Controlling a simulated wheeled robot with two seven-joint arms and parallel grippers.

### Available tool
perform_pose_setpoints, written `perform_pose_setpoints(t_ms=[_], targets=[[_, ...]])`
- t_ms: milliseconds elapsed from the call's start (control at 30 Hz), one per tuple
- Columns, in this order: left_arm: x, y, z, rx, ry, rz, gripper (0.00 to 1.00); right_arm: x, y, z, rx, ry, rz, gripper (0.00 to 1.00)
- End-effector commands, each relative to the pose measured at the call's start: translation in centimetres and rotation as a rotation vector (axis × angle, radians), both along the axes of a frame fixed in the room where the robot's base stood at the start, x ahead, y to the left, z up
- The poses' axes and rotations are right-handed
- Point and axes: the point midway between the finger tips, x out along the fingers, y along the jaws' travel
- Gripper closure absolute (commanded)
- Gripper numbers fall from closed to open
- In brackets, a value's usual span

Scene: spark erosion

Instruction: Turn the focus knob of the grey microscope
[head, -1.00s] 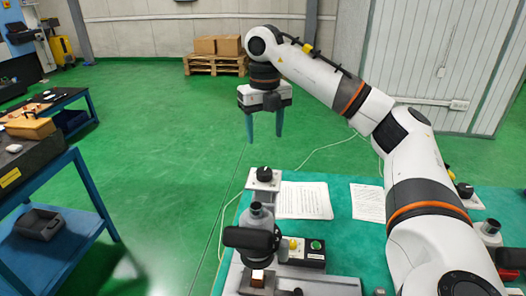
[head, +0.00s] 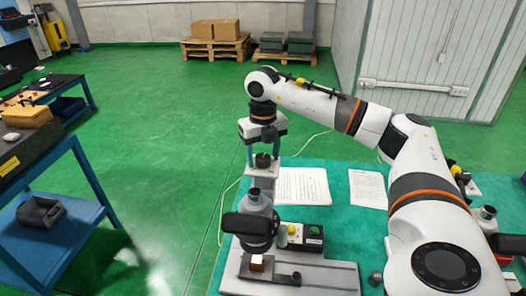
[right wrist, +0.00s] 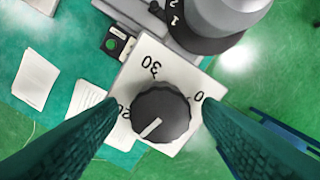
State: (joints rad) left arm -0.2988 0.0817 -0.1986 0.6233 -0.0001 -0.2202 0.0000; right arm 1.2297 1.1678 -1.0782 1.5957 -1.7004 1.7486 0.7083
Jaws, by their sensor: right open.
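The black ribbed focus knob (head: 263,161) sits on a light grey plate at the far end of the grey microscope (head: 256,203). In the right wrist view the knob (right wrist: 160,112) has a pale pointer line aimed to the lower left. Its plate (right wrist: 185,75) shows "30", "0" and a partly hidden number. My right gripper (head: 263,154) points down over the knob with its teal fingers open, one on each side. In the right wrist view a gap shows between the knob and each finger. Its height over the knob is hard to judge. My left gripper is not in view.
Paper sheets (head: 302,187) lie on the teal bench top right of the knob. A control box (head: 304,236) with yellow and green buttons stands beside the microscope. A blue cart (head: 50,215) is at left. The green floor between is clear.

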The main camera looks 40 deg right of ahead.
Motion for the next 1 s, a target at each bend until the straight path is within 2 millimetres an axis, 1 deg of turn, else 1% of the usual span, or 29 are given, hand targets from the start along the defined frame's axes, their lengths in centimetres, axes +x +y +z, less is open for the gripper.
perform_pose_setpoints(t_ms=[233, 267, 500, 533, 633, 867, 1000], targets=[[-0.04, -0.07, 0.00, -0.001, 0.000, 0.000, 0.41, -0.03, -0.01, -0.19, -0.001, 0.001, 0.000, 0.41], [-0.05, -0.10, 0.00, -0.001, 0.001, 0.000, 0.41, -0.03, -0.01, -0.18, -0.001, 0.001, 0.000, 0.42], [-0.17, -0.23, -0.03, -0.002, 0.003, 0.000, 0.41, -0.02, -0.02, -0.15, -0.001, 0.001, 0.000, 0.81], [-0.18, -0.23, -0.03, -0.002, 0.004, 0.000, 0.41, -0.02, -0.02, -0.15, -0.001, 0.001, 0.000, 0.85], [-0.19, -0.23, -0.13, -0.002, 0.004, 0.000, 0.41, -0.01, -0.01, -0.20, 0.000, 0.001, 0.013, 0.85], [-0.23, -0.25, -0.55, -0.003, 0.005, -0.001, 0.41, 0.02, 0.00, -0.19, 0.000, 0.001, 0.153, 0.85], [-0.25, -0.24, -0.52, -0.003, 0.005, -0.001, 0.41, 0.04, -0.01, -0.09, 0.000, 0.000, 0.165, 0.85]])
